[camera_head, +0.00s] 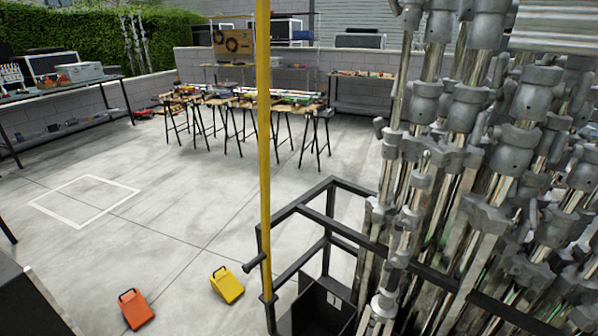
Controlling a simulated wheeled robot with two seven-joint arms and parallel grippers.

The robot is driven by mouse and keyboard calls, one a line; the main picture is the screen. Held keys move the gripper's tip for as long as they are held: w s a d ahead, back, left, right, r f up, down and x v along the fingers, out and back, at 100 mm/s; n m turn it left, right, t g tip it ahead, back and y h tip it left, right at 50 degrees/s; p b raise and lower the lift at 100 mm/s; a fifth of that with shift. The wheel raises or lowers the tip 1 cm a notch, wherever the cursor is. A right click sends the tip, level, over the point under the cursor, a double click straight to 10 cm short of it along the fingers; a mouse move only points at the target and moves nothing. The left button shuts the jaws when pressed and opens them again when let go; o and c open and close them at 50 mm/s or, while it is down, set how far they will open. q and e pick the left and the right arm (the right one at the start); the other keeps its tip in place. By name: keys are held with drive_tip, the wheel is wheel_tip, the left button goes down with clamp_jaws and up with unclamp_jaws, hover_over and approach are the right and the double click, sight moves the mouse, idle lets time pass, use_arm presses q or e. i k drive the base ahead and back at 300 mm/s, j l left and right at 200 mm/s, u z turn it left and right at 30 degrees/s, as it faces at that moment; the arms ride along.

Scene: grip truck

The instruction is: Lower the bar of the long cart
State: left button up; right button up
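A long yellow bar (264,150) stands upright at the near left corner of a black-framed cart (318,209). The bar runs from the top edge of the picture down to the cart's corner post. A short dark peg (254,262) sticks out to the left near its lower end. Whether this bar is the one the task means, I cannot tell for sure. The cart holds many chrome and grey metal stands (478,105) packed upright on the right, which hide much of its frame. Neither of my grippers shows in this view.
A yellow wedge case (227,285) and an orange one (136,308) lie on the concrete floor left of the cart. A white square (85,200) is marked on the floor. Trestle tables (250,100) with tools stand behind. The floor left of the bar is mostly clear.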

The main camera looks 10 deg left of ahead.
sight(263, 9)
drive_tip(key=i+j+z, duration=0.35)
drive_tip(key=j, duration=0.3)
drive_tip(key=i+j+z, duration=0.15)
drive_tip(key=j+z, duration=0.25)
drive_tip(key=j, duration=0.3)
drive_tip(key=i+j+z, duration=0.15)
drive_tip(key=j+z, duration=0.2)
drive_tip(key=j, duration=0.45)
drive_tip(key=j+z, duration=0.4)
drive_tip(key=j, duration=0.35)
